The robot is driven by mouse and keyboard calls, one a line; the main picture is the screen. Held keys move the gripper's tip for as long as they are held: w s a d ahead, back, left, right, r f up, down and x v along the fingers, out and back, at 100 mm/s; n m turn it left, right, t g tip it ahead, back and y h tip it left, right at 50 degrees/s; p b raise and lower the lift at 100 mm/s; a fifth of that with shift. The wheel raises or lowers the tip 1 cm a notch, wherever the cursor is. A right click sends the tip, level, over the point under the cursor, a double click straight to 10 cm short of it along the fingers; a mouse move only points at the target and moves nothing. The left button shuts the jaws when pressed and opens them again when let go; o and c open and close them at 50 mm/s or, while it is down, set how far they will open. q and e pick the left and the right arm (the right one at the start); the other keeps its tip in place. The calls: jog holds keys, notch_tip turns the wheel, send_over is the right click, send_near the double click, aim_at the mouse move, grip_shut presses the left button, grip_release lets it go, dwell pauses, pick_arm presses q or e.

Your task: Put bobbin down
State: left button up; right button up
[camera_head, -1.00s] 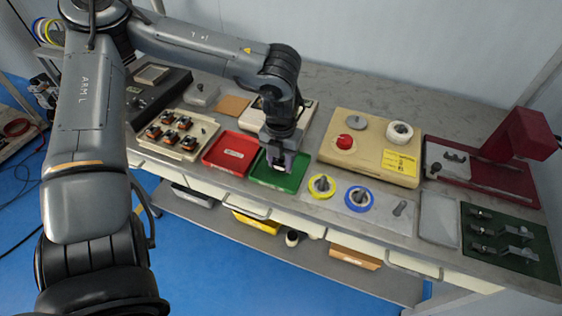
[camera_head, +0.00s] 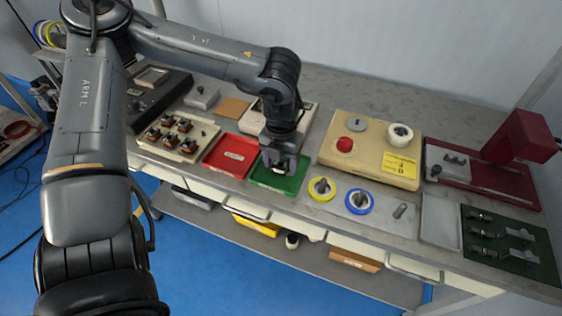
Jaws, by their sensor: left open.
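My left gripper (camera_head: 279,166) reaches down from above over the green tray (camera_head: 295,185). Its jaws are open, low over or inside the tray. A small object seems to show between or below the fingers, but I cannot tell whether it is a bobbin or whether it touches the tray floor. A yellow-rimmed spool (camera_head: 322,189) and a blue-rimmed spool (camera_head: 359,201) sit on a grey plate just right of the tray. A white roll (camera_head: 399,135) sits on the tan winder base (camera_head: 375,170). My right gripper is not in view.
A red tray (camera_head: 230,156) adjoins the green one on the left. Farther left is a pale board (camera_head: 179,135) with several coil parts. A red press (camera_head: 520,140) and a dark green fixture plate (camera_head: 510,245) stand at the right. The bench's back strip is clear.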

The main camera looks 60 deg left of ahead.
pick_arm(q)
notch_tip(320, 180, up, 12)
jog(key=p, duration=0.4)
dwell(0.5)
